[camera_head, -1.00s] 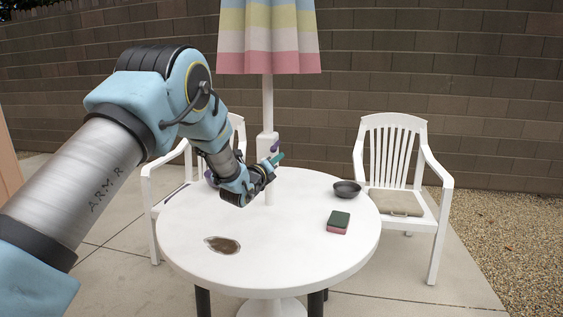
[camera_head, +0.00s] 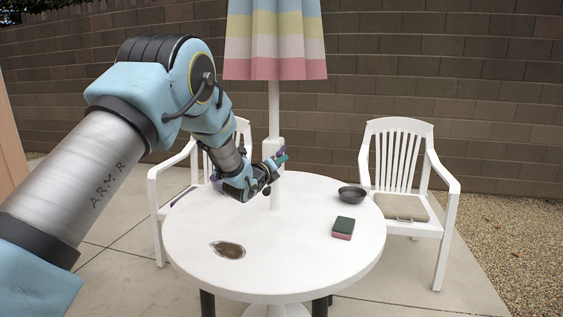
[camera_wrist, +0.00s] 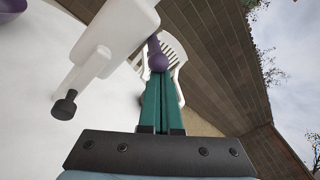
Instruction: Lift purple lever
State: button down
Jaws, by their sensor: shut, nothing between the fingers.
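The purple lever (camera_wrist: 157,54) sticks out from the white housing (camera_wrist: 119,25) on the umbrella pole and ends in a round knob. In the head view the lever (camera_head: 280,151) is a small purple bit beside the pole. My gripper (camera_head: 284,158) is at the pole, its green fingers shut together and empty. In the wrist view the fingertips (camera_wrist: 161,80) meet the outline of the lever's knob, which partly covers them or sits just beyond them. I cannot tell whether they touch. My wrist hides part of the table behind it.
The round white table (camera_head: 300,265) carries a dark bowl (camera_head: 352,194), a green-and-pink sponge (camera_head: 343,228) and a brown patch (camera_head: 229,249). A black knob (camera_wrist: 64,105) juts from the housing. The closed umbrella (camera_head: 275,40) hangs above. A white chair (camera_head: 400,160) stands behind right.

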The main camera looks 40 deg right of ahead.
jog(key=shift+r+y+p, duration=0.4)
jog(key=shift+r, duration=0.05)
jog(key=shift+w+d+r+n+g+y+p, duration=0.3)
jog(key=shift+r+y+p, duration=0.35)
jog(key=shift+r+p, duration=0.65)
jog(key=shift+w+d+r+n+g+y+p, duration=0.1)
jog(key=shift+d+r+g+y+p, duration=0.2)
jog(key=shift+r+y+p, duration=0.9)
jog(key=shift+w+d+r+n+g+y+p, duration=0.15)
jog(key=shift+w+d+r+g+p, duration=0.4)
jog(key=shift+p, duration=1.3)
jog(key=shift+s+a+r, duration=0.2)
jog(key=shift+s+a, duration=0.1)
jog(key=shift+s, duration=0.05)
jog(key=shift+r, duration=0.1)
jog(key=shift+r+p, duration=0.55)
jog(key=shift+r, duration=0.15)
